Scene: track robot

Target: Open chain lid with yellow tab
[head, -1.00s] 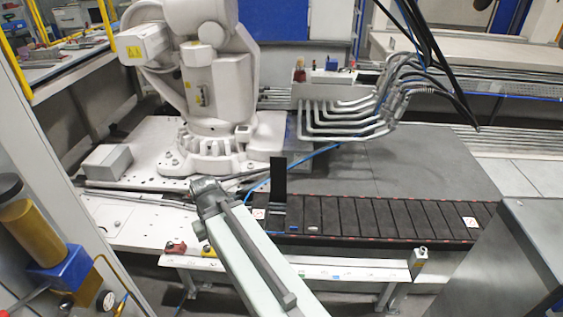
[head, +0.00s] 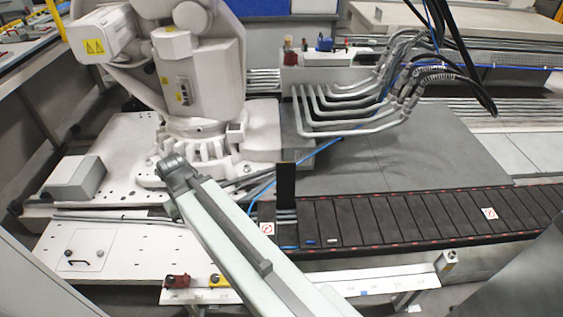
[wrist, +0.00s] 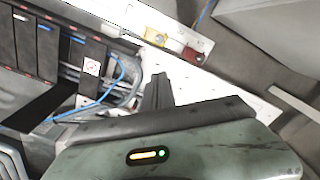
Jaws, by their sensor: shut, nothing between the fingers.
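The black cable chain (head: 420,218) runs along the front of the grey platform in the head view, with several closed lids edged by small red marks. At its left end one black lid (head: 286,182) stands upright. Near there, a blue tab (head: 310,241) and a white tab (head: 331,239) show on the chain edge. I cannot make out a yellow tab on the chain. The chain also shows in the wrist view (wrist: 28,45), upper left. My gripper (wrist: 160,78) is shut and empty in the wrist view, apart from the chain. In the head view I cannot make out its fingers.
A white rail (head: 345,284) runs in front of the chain, with a red fitting (head: 177,281) and a yellow fitting (head: 220,281) on it. A large white robot (head: 200,75) stands behind. A blue cable (head: 262,190) runs beside the upright lid.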

